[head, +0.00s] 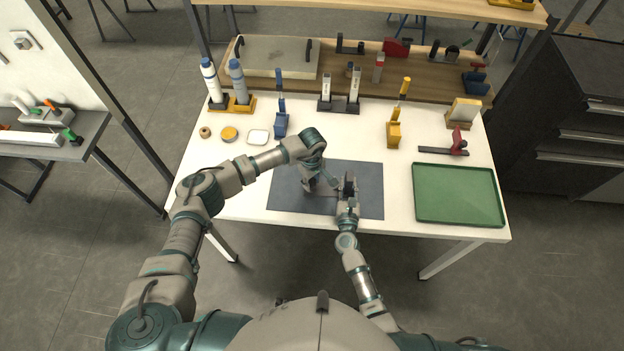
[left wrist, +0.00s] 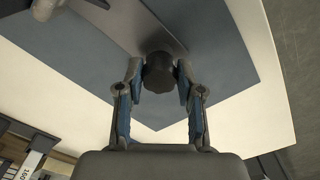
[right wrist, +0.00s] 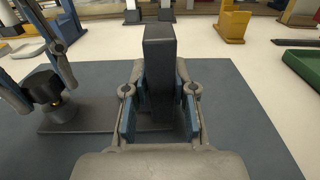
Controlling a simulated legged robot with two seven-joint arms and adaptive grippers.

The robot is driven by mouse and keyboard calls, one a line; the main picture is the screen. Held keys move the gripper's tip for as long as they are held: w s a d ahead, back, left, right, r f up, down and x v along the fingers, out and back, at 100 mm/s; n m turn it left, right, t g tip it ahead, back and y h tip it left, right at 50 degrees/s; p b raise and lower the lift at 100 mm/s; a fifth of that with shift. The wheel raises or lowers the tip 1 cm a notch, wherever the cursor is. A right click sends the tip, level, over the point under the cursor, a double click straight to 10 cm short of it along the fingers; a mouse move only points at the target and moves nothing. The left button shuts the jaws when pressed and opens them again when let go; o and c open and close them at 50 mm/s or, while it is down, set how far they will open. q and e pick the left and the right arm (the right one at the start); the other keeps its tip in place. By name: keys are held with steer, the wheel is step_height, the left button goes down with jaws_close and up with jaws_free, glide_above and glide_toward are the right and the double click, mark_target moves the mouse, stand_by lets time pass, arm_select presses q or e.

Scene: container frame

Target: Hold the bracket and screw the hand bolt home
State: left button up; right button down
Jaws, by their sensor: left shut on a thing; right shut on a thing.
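The dark bracket stands on the blue-grey mat (head: 360,205), its flat base (right wrist: 95,122) lying down and its upright block (right wrist: 159,70) rising at the right end. My right gripper (head: 348,198) is shut on the upright block, a finger on each side. The hand bolt's black knob (left wrist: 160,73) sits over the bracket's base. My left gripper (head: 313,183) points down over it, shut on the knob with a fingertip on either side. The knob also shows dimly below the left gripper in the right wrist view (right wrist: 58,110). The bolt's shank is hidden.
An empty green tray (head: 457,195) lies right of the mat. Bottles in a yellow stand (head: 240,104), a blue-handled tool in a blue stand (head: 281,122) and a yellow tool stand (head: 394,133) line the back. The white table is clear between mat and tray.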

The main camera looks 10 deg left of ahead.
arm_select(q)
steer(key=m, duration=0.5)
steer(key=shift+a+m, duration=0.1)
steer(key=shift+m, duration=0.2)
steer(key=m, duration=0.2)
steer(key=shift+m, duration=0.4)
steer(key=m, duration=0.4)
steer(key=shift+a+m, duration=0.1)
steer(key=shift+m, duration=0.3)
steer(key=m, duration=0.4)
steer(key=shift+w, duration=0.1)
steer(key=o, duration=1)
